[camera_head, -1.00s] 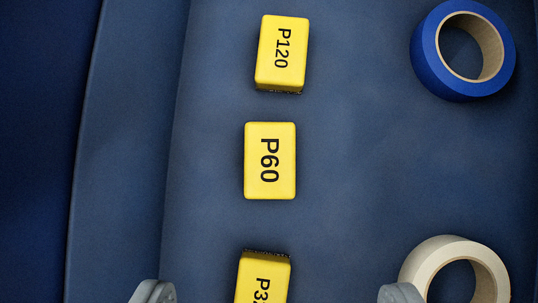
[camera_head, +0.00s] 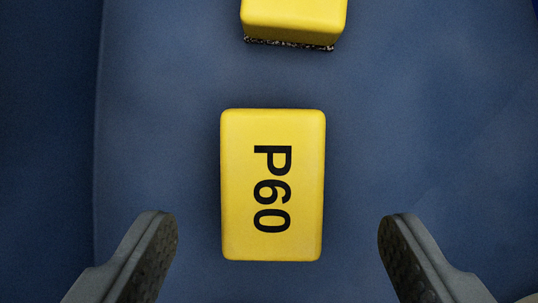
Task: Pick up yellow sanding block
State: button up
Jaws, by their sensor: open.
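A yellow sanding block marked P60 (camera_head: 240,185) lies label up on a blue padded surface (camera_head: 160,130), in the middle of the view. A second yellow sanding block (camera_head: 293,15) shows at the top edge, cut off by the frame, with a dark gritty underside and no label in view. My gripper (camera_head: 277,225) is open, with one grey finger to the left and one to the right of the P60 block's lower part. Neither finger appears to touch the block, and nothing is between the fingers' tips except the block below or between them; the exact height is unclear.
The blue surface is bare on both sides of the P60 block. A darker blue strip with a seam (camera_head: 50,130) runs along the left. A small pale thing (camera_head: 528,299) peeks in at the bottom right corner.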

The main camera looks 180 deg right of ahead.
aim_at(272, 190)
jog(key=x, duration=0.4)
jog(key=shift+a, duration=0.15)
jog(key=c, duration=1.1)
jog(key=shift+r, duration=0.15)
notch_tip(272, 190, up, 18)
jog(key=shift+f, duration=0.1)
jog(key=o, duration=0.4)
jog(key=shift+c, duration=1.3)
